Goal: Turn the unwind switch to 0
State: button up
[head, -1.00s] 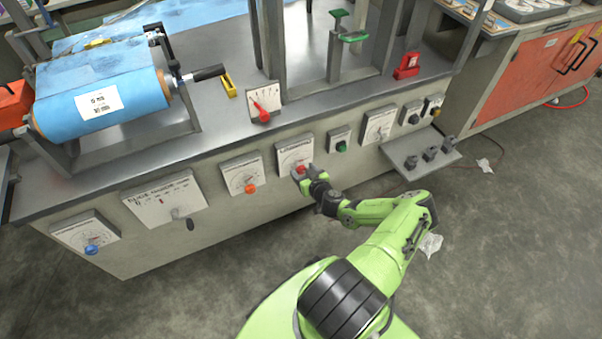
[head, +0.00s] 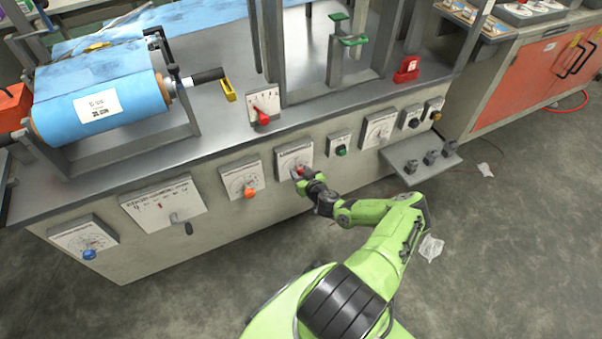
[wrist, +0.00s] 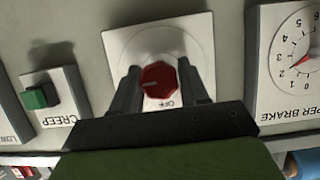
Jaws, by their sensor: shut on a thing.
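A red knob (wrist: 159,79) sits on a pale square plate (wrist: 133,42) on the machine's front panel. In the wrist view a white line on the knob points left, and the lettering is upside down. My gripper (wrist: 157,84) is shut on the knob, one dark finger on each side. In the head view my gripper (head: 302,179) is at the same red knob (head: 299,169), on the middle plate. Part of the plate's lettering is hidden by my gripper. I cannot read "unwind" or a 0 on it.
In the wrist view a green CREEP button (wrist: 40,96) is left, and a dial marked "PER BRAKE" (wrist: 296,60) is right. In the head view an orange knob (head: 250,192) and a crank (head: 183,225) are further left. Open floor lies in front.

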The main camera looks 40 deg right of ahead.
jog(key=n+p, duration=0.1)
jog(key=n+h+p, duration=0.1)
jog(key=shift+w+a+r+n+h, duration=0.1)
jog(key=shift+a+r+n+h, duration=0.1)
jog(key=shift+n+h, duration=0.15)
jog(key=n+h+p, duration=0.2)
jog(key=n+p, duration=0.1)
jog(key=shift+f, duration=0.1)
jog(key=n+h, duration=0.1)
jog(key=n+h+b, duration=0.1)
jog(key=n, duration=0.1)
jog(key=shift+f+n, duration=0.25)
jog(key=n+t+h+b, duration=0.1)
jog(key=n+b, duration=0.1)
jog(key=n, duration=0.2)
jog(key=shift+h, duration=0.35)
dwell(0.3)
jog(key=o, duration=1)
jog(key=shift+d, duration=0.1)
jog(key=shift+c, duration=0.2)
jog(key=shift+f+b, duration=0.15)
jog(key=shift+b, duration=0.15)
